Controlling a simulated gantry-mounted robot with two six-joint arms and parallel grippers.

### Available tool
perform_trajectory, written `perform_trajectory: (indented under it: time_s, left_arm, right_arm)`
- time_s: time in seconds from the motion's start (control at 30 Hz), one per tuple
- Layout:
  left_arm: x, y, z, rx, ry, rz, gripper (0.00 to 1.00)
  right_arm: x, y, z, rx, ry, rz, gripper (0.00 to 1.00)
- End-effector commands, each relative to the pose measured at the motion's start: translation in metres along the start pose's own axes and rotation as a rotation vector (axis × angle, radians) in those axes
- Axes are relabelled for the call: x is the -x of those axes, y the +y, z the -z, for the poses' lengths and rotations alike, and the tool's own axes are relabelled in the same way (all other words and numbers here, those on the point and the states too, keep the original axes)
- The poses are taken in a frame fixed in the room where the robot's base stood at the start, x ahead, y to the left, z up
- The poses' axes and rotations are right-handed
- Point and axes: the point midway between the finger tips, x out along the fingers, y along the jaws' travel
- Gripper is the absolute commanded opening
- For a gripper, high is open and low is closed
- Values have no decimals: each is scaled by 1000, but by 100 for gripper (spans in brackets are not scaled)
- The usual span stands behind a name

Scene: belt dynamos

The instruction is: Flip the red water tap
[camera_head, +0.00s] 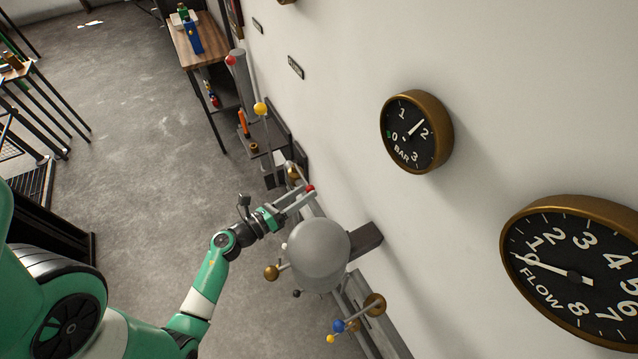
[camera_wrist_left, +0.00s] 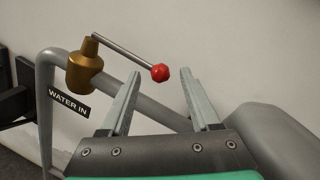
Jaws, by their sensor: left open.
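The red water tap has a brass body (camera_wrist_left: 85,68) and a thin grey lever ending in a red knob (camera_wrist_left: 161,72). In the left wrist view the lever slopes down to the right from the brass body. The red knob (camera_head: 309,189) also shows in the head view, close to the fingertips. My left gripper (camera_wrist_left: 160,75) is open, with the red knob at the gap between its fingertips; contact cannot be told. The gripper (camera_head: 309,193) reaches in from the left in the head view. A "WATER IN" label (camera_wrist_left: 68,102) sits below the brass body. My right gripper is not in view.
A grey rounded tank (camera_head: 318,255) stands just right of my left gripper. Brass gauges (camera_head: 416,131) (camera_head: 575,272) hang on the wall. A yellow-knobbed lever (camera_head: 261,109) and a blue knob (camera_head: 339,326) are nearby. Grey pipe (camera_wrist_left: 125,92) runs behind the fingers.

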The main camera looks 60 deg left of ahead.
Motion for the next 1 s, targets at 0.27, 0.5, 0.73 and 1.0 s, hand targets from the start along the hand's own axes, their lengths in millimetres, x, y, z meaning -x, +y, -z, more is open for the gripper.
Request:
perform_trajectory:
  time_s: [0.27, 0.5, 0.73, 1.0]
  left_arm:
    - [-52, 0, 0, 0, 0, 2, 63]
    - [-61, 0, 0, 0, 0, -1, 63]
    - [-60, 0, 0, 0, 0, -1, 43]
    - [-61, -1, -1, -1, -2, 2, 0]
  right_arm:
    - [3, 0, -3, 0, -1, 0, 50]
    - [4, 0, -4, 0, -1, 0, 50]
    - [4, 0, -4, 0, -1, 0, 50]
    - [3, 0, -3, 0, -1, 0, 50]
